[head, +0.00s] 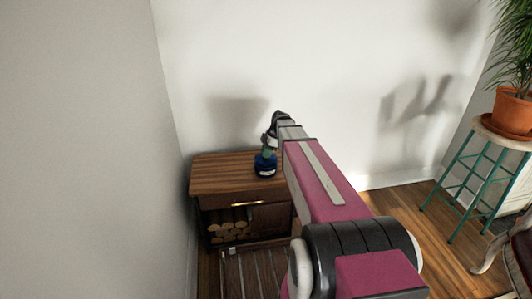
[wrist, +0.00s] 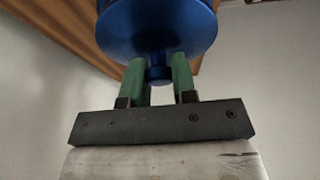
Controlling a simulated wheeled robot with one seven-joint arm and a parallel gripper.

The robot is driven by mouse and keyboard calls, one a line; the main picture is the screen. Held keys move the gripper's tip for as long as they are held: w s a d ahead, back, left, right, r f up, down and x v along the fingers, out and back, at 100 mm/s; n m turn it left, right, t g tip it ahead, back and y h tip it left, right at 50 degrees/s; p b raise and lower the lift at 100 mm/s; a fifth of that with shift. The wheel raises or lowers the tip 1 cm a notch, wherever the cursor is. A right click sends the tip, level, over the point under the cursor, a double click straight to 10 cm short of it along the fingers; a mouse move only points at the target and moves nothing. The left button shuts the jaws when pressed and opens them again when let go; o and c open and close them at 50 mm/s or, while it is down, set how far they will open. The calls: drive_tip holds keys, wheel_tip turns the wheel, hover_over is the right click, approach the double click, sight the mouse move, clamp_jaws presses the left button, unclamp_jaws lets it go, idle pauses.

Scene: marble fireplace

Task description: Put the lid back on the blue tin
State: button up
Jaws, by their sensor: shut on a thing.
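The blue tin (head: 265,168), with a pale label on its side, stands upright on the wooden cabinet near its right part. My gripper (head: 267,152) is directly above it, pointing down. In the wrist view my gripper's green fingers (wrist: 160,80) are shut on the small knob of the round blue lid (wrist: 150,38). The lid is level or nearly so, and blue shows behind it at the top edge. The lid is at the tin's top in the head view, but I cannot tell whether it is fully seated.
The cabinet's wooden top (head: 215,176) is clear to the left of the tin. Logs (head: 230,230) lie in its lower opening. A wall is close on the left. A potted plant (head: 514,110) stands on a teal-legged stool (head: 475,170) at the right.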

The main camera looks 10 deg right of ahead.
idle(0.4)
drive_tip(key=o, duration=1.5)
drive_tip(key=shift+c, duration=0.2)
drive_tip(key=shift+r, duration=3.45)
drive_tip(key=shift+c, duration=0.3)
clamp_jaws()
drive_tip(key=shift+f, duration=2.4)
